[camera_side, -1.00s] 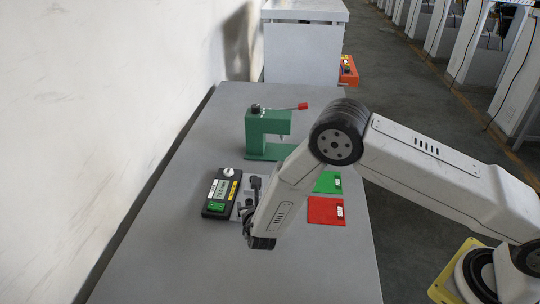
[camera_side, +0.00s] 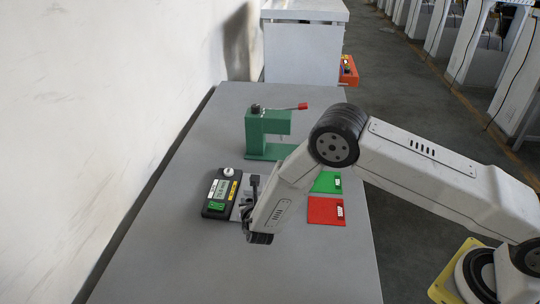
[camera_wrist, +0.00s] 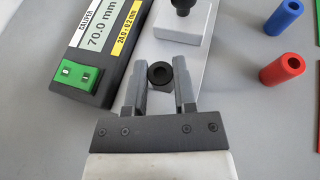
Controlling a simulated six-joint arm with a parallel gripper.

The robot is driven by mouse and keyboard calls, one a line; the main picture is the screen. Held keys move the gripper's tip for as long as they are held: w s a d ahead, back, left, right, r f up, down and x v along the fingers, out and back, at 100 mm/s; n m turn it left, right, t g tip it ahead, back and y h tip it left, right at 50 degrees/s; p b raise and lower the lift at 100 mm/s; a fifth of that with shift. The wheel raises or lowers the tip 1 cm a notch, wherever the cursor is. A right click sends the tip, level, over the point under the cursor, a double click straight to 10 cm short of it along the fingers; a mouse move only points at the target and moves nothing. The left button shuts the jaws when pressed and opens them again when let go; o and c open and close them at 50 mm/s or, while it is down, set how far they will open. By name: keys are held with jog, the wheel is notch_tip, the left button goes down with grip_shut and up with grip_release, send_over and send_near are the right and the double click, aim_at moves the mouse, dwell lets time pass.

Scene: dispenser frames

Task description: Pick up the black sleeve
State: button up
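The black sleeve (camera_wrist: 160,75) stands upright on the pale grey fixture plate in the wrist view, its round bore facing up. My gripper (camera_wrist: 160,78) is over it, with one finger on the left and one on the right of the sleeve. The fingers are apart, with little or no gap visible at the sleeve, and I cannot tell if they touch it. In the side view my gripper (camera_side: 248,218) is low over the table, and my wrist hides the sleeve.
A caliper readout (camera_wrist: 98,40) lies close on the left. A block with a black knob (camera_wrist: 185,20) stands just beyond the sleeve. Blue (camera_wrist: 284,16) and red (camera_wrist: 282,69) sleeves are on the right. A green press (camera_side: 265,135) and green (camera_side: 328,183) and red (camera_side: 326,211) pads are nearby.

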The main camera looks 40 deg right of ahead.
grip_shut()
notch_tip(320, 180, up, 10)
dwell(0.8)
jog(key=shift+d, duration=0.1)
dwell(0.4)
